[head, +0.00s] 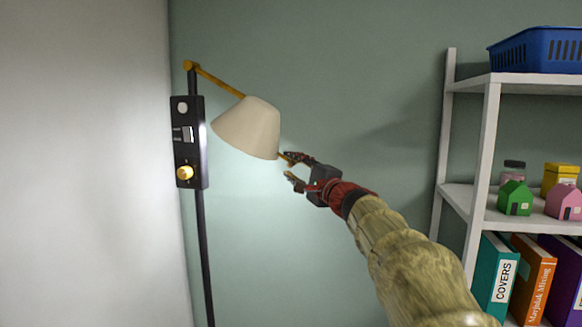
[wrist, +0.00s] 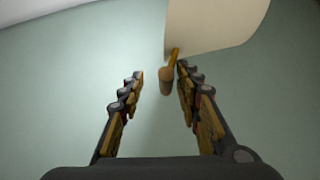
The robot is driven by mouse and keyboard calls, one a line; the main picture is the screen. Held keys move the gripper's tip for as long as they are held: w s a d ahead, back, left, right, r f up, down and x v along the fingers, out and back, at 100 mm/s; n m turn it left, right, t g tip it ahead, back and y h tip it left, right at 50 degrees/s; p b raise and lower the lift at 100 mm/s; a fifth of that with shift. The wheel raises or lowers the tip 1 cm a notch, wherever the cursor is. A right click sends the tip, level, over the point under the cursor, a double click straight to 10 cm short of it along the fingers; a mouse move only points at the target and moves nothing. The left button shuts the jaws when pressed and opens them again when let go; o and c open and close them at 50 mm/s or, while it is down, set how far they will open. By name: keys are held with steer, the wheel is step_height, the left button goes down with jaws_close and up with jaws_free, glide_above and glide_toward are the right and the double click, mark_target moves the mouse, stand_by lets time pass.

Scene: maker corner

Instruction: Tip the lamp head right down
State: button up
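The lamp head is a cream shade (head: 248,128) on a yellow arm (head: 218,82) from a dark wall post (head: 204,250). It tilts, with its lower edge to the right. A small yellow handle (head: 283,156) sticks out at its lower right edge. My gripper (head: 289,166) is at this handle, right of the shade. In the wrist view my gripper (wrist: 160,70) is open. The handle (wrist: 167,78) shows between its fingertips, nearer the right finger, with a gap on the left. I cannot tell whether the right finger touches it. The shade (wrist: 212,22) is above.
A dark control panel (head: 189,143) with a yellow knob is on the post. A white shelf (head: 462,203) stands at the right, with a blue basket (head: 540,50), small model houses and binders. The wall between lamp and shelf is clear.

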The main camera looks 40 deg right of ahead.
steer(key=s+f, duration=0.1)
steer(key=s, duration=0.9)
steer(key=shift+s+a+f, duration=0.3)
steer(key=shift+s+a, duration=0.1)
steer(key=shift+a, duration=0.05)
steer(key=s+a+f+n+g+y, duration=0.2)
steer(key=a+f+n+g, duration=0.15)
steer(key=a+f, duration=0.4)
steer(key=s+a+f+n+g+y, duration=0.2)
steer(key=a+f+n, duration=0.25)
steer(key=a, duration=0.65)
steer(key=s+a+f+n+g+y, duration=0.25)
steer(key=a+f, duration=0.35)
steer(key=a, duration=0.3)
steer(key=s+a+f+n+g+h, duration=0.1)
steer(key=s+f+n+g+h, duration=0.3)
steer(key=s+f+n, duration=0.6)
steer(key=shift+s+a+f+g+h+p, duration=0.4)
steer(key=shift+s+f+g, duration=0.6)
steer(key=shift+s+f, duration=2.8)
steer(key=shift+s+r, duration=0.3)
steer(key=shift+r, duration=0.1)
